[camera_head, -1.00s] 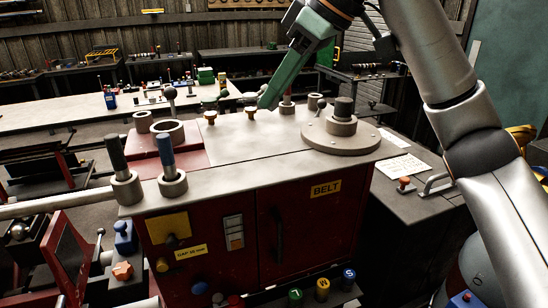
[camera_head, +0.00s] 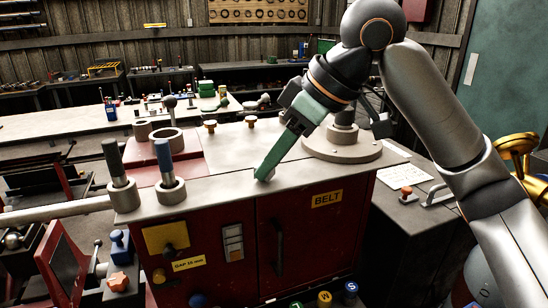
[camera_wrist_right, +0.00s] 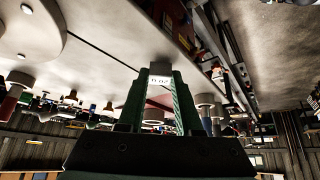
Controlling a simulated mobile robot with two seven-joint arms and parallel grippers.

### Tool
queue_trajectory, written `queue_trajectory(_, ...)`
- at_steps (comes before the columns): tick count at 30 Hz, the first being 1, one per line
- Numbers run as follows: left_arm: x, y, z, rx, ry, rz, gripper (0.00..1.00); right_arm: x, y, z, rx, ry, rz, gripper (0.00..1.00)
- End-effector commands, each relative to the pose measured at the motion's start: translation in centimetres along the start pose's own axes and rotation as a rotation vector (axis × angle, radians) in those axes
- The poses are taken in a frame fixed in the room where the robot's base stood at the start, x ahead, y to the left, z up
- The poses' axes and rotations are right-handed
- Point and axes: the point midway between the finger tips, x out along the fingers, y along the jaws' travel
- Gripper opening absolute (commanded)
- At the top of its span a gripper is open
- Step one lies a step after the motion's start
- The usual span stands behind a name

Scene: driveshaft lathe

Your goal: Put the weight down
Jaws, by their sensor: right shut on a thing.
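My right gripper (camera_head: 262,172) has green fingers and reaches down over the front part of the pale machine top (camera_head: 225,186). In the head view the fingers mostly hide the weight. The fingertips look close to the top, but I cannot tell whether the weight touches it. My left gripper is not in view.
A round flange (camera_head: 342,148) sits at right. Two brass knobs (camera_head: 210,125) (camera_head: 251,121) stand behind. The top's front edge is close to the fingertips.

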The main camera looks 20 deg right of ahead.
Motion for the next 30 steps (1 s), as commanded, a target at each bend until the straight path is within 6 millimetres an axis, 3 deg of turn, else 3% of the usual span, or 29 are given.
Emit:
queue_trajectory(4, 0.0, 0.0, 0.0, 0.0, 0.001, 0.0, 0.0, 0.3, 0.0, 0.2, 0.0, -0.001, -0.001, 0.0)
queue_trajectory(5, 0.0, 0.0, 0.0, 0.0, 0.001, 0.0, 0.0, 0.3, 0.0, 0.2, 0.0, 0.0, -0.001, 0.37)
queue_trajectory(12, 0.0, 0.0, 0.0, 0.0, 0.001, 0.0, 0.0, 0.2, 0.0, 0.1, 0.0, 0.0, 0.0, 0.64)
queue_trajectory(22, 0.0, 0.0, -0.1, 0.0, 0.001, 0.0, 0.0, -0.2, 0.0, -0.1, -0.001, 0.002, 0.001, 0.64)
queue_trajectory(26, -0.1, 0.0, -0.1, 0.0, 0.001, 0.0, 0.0, -2.1, 0.0, -0.1, 0.0, 0.004, 0.001, 0.64)
queue_trajectory(30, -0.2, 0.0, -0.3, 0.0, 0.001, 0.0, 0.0, -5.2, 0.0, -0.2, 0.0, 0.005, 0.002, 0.64)
